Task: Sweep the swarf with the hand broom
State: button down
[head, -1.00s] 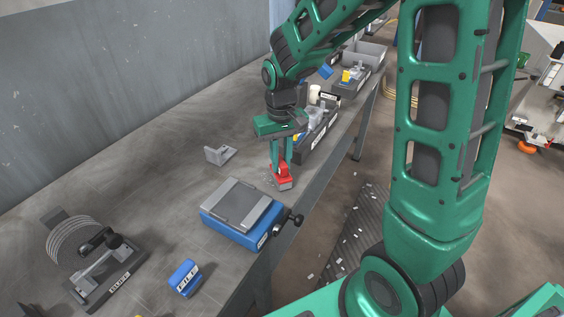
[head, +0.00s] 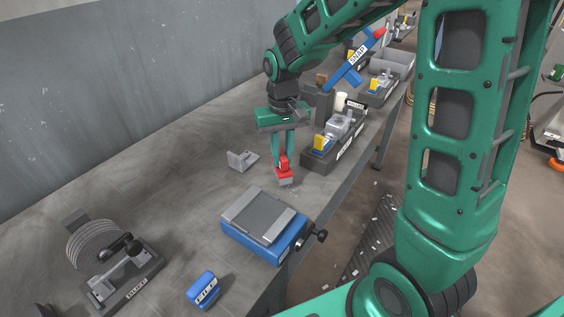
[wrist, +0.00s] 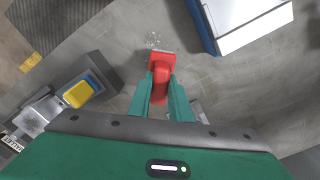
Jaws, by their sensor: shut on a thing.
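My gripper (head: 284,158) is shut on the red hand broom (head: 284,172) and points down at the grey bench top. The broom's grey bristle end is low, at or just above the bench; I cannot tell if it touches. In the wrist view the red broom (wrist: 161,72) sits between my green fingers (wrist: 161,95). The swarf (wrist: 153,40) shows there as small pale bits on the bench just beyond the broom head.
A blue vise-like block with a grey top (head: 262,222) stands near the broom, toward the front. A grey bracket (head: 242,160) lies to the left. A dark tray with a yellow part (head: 322,152) stands to the right. Pale bits lie on the floor mat (head: 372,235).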

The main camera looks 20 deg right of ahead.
jog(key=shift+r, duration=2.8)
jog(key=shift+f, duration=0.1)
